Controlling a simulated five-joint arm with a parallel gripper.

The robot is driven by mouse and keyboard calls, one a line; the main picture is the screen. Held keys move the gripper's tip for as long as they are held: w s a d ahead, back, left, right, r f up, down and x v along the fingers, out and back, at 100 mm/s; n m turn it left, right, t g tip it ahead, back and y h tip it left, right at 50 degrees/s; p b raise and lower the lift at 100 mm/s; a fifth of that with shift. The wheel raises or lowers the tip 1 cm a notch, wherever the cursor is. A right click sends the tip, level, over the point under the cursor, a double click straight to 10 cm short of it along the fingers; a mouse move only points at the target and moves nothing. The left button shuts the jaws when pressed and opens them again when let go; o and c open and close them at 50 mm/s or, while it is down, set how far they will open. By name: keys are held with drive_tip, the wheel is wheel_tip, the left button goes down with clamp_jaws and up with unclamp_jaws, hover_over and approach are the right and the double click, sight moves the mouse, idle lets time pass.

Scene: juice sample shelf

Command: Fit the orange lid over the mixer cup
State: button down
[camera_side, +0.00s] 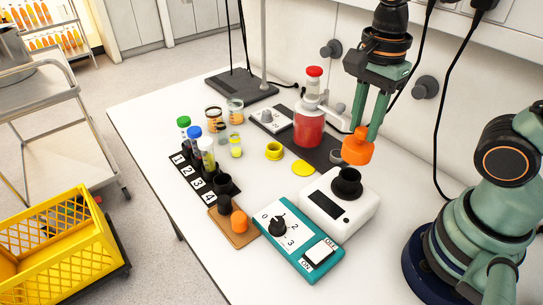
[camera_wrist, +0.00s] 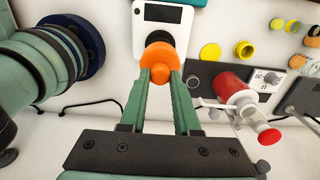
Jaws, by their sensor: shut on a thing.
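My gripper (camera_side: 365,132) is shut on the orange lid (camera_side: 357,149), a rounded cap with a narrower knob on top. The lid hangs with its wide side down, above and slightly right of the black mixer cup (camera_side: 346,184) in the side view. The cup stands on the white mixer body (camera_side: 325,212), and a gap shows between lid and cup. In the wrist view the lid (camera_wrist: 158,58) sits between my fingertips (camera_wrist: 161,74). It covers most of the black cup (camera_wrist: 160,37), leaving only its far rim visible.
A red-filled vessel (camera_side: 309,128) stands behind left of the mixer. A teal dial box (camera_side: 300,246) is in front. A tube rack (camera_side: 196,178) and a brown board (camera_side: 233,232) with a small orange cap (camera_side: 240,221) lie left. The wall is close behind my gripper.

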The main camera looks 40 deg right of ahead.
sight(360, 143)
drive_tip(key=shift+f, duration=2.15)
drive_tip(key=shift+f, duration=1.65)
drive_tip(key=c, duration=0.6)
unclamp_jaws()
drive_tip(key=shift+o, duration=0.2)
drive_tip(key=shift+r, duration=0.1)
